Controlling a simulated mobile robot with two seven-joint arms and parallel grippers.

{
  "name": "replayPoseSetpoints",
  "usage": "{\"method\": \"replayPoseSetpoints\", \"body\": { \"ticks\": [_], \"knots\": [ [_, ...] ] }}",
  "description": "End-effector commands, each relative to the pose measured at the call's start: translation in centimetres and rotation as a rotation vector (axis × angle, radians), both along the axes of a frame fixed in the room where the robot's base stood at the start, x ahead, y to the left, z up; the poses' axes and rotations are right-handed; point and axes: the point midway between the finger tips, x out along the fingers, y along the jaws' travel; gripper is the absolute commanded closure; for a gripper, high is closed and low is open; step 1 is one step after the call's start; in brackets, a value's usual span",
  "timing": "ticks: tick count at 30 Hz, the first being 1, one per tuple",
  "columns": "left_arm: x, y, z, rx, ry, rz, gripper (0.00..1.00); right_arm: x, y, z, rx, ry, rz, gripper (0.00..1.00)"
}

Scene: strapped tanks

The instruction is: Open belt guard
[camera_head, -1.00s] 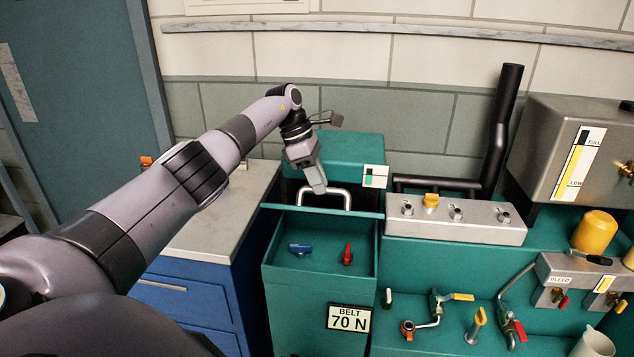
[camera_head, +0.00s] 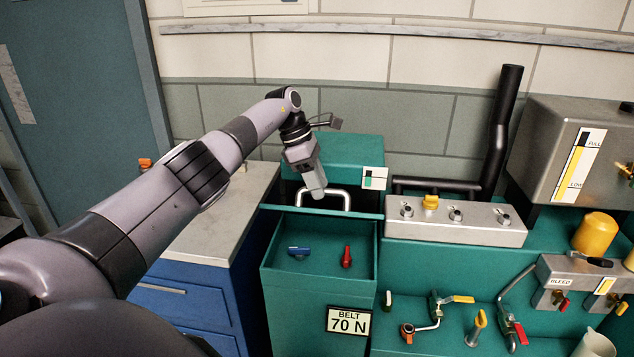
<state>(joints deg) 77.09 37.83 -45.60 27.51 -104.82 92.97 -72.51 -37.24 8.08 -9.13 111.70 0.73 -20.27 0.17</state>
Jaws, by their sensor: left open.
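The belt guard appears as a green box (camera_head: 320,267) with a "BELT 70 N" label (camera_head: 348,320) on its front. A recessed top holds a blue latch (camera_head: 299,251) and a red latch (camera_head: 347,257). A pale U-shaped handle (camera_head: 336,192) stands at the back edge of this recess. My left gripper (camera_head: 318,192) points down at the handle, its fingertips overlapping the handle's left part in the picture. It is open; whether it touches the handle I cannot tell. My right gripper is not in view.
A metal block with several knobs (camera_head: 457,225) stands right of the guard, with a black pipe (camera_head: 498,140) behind it. A blue cabinet (camera_head: 185,295) with a grey top stands at left. Valves with levers (camera_head: 436,312) crowd the lower right.

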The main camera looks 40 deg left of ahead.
Motion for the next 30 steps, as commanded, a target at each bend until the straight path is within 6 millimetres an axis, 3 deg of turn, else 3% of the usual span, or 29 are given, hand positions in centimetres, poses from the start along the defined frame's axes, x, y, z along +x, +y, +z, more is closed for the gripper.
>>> {"method": "replayPoseSetpoints", "body": {
  "ticks": [5,15,27,28,30],
  "knots": [
    [-0.1,0.5,1.3,0.001,-0.003,0.001,0.56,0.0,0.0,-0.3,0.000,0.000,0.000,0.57],
    [-0.9,2.2,5.7,0.001,0.000,0.001,0.56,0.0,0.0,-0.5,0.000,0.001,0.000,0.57],
    [-1.1,2.5,6.5,0.000,0.001,0.000,0.56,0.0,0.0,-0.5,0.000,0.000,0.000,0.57],
    [-1.1,2.5,6.5,0.000,0.001,0.000,0.59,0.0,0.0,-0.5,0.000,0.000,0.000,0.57],
    [-1.1,2.5,6.5,0.000,0.001,0.000,0.82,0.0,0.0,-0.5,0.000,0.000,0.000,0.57]
  ]
}}
